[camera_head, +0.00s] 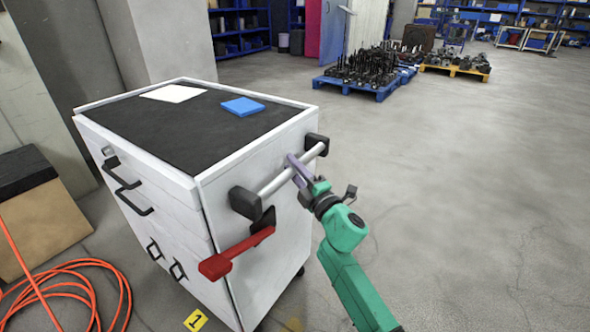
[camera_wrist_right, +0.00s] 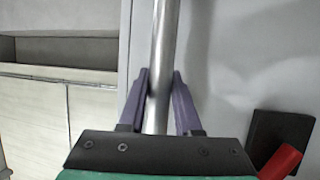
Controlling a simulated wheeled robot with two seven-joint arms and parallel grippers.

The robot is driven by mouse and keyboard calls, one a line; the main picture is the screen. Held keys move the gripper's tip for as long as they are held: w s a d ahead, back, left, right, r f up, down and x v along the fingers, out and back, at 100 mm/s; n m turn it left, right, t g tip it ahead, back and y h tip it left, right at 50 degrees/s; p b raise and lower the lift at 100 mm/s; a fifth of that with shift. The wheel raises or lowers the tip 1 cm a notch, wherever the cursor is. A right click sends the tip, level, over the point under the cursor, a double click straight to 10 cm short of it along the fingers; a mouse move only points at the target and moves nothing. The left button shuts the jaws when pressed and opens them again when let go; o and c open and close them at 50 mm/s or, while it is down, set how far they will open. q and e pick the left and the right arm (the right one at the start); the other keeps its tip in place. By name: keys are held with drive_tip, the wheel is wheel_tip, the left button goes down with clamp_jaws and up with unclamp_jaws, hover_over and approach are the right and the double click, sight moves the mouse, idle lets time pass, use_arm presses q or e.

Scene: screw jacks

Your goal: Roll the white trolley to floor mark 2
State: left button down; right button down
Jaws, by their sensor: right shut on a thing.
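The white trolley (camera_head: 276,200) stands at the left of the head view, with a black top and drawers on its left face. A silver handle bar (camera_head: 277,184) runs between two black mounts on its right face. My right gripper (camera_head: 297,168) is shut on this bar, towards its far end. In the right wrist view the bar (camera_wrist_right: 164,35) passes between the purple fingers (camera_wrist_right: 160,80). A red lever (camera_head: 232,257) sticks out below the bar. A yellow floor mark "1" (camera_head: 195,320) lies at the trolley's near foot. Floor mark 2 is not visible. My left gripper is not in view.
A blue block (camera_head: 241,106) and a white sheet (camera_head: 173,93) lie on the trolley top. An orange hose (camera_head: 75,268) coils on the floor at left. Loaded blue (camera_head: 352,87) and yellow (camera_head: 455,71) pallets stand farther back. The floor at right is clear.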

drive_tip(key=shift+s+f, duration=0.15)
drive_tip(key=shift+f, duration=0.25)
drive_tip(key=c, duration=0.7)
unclamp_jaws()
drive_tip(key=shift+o, duration=0.5)
drive_tip(key=shift+a+r, duration=0.1)
drive_tip(key=shift+r, duration=0.05)
drive_tip(key=shift+s+d, duration=0.2)
drive_tip(key=shift+d, duration=0.05)
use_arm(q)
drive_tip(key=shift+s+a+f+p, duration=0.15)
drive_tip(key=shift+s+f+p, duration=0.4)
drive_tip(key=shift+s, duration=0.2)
use_arm(e)
drive_tip(key=v, duration=1.4)
